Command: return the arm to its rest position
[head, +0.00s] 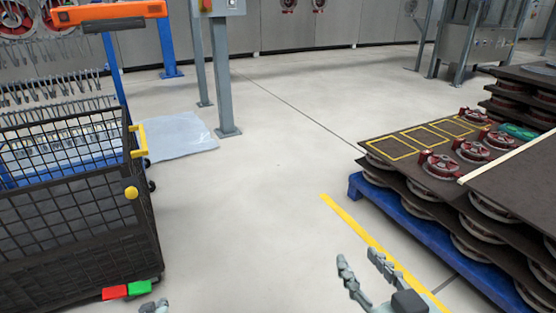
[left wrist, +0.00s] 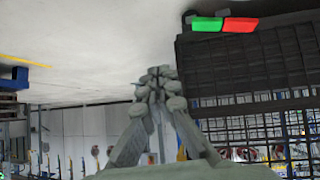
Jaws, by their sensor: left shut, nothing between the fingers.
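My left gripper (left wrist: 158,78) is shut and empty in the left wrist view, its fingertips together. Only its tip (head: 155,305) shows at the bottom edge of the head view, just right of the dark mesh cart's lower corner. My right gripper (head: 357,258) is open and empty at the bottom right of centre in the head view, its two fingers apart. It is over the floor beside the yellow floor line. The rest of both arms is mostly out of view.
The dark mesh cart (head: 75,232) stands at left, with red and green blocks (head: 127,290) at its foot. Stacked boards with red-and-grey parts (head: 440,165) stand on a blue pallet (head: 425,232) at right. A plastic sheet (head: 180,135) lies behind the cart. The middle floor is clear.

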